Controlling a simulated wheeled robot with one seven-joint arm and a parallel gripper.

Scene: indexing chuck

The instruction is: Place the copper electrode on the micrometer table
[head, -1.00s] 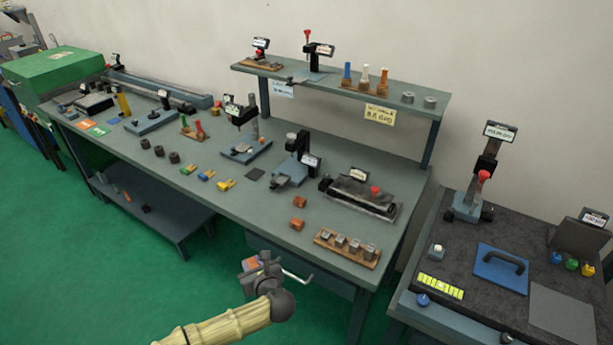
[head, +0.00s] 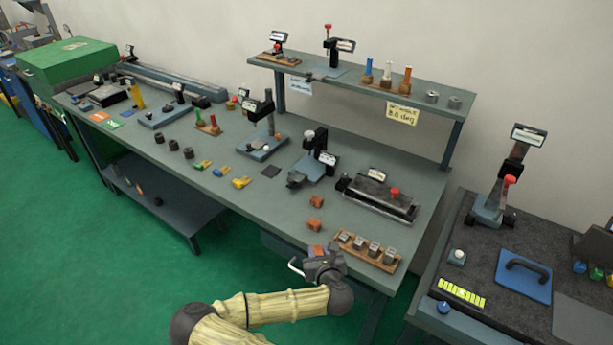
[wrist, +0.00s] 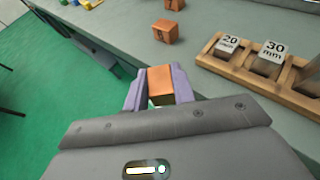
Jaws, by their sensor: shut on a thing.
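My gripper (wrist: 160,90) is shut on a copper electrode (wrist: 161,84), an orange-brown block held between its two purple fingers in the wrist view. In the head view my gripper (head: 317,255) is at the front edge of the workbench, left of the wooden rack. Two more copper blocks (head: 315,224) (head: 317,201) stand on the bench beyond it; they also show in the wrist view (wrist: 165,31) (wrist: 174,4). A blue-based instrument with a black column (head: 318,165) stands behind them. Its label is too small to read, so I cannot tell which instrument is the micrometer table.
The wooden rack (wrist: 228,72) holds several metal blocks, two marked 20 mm and 30 mm. A long grey fixture with a red knob (head: 380,197) stands behind it. Coloured clips (head: 221,171) lie to the left. Bare bench (head: 275,205) lies left of the copper blocks.

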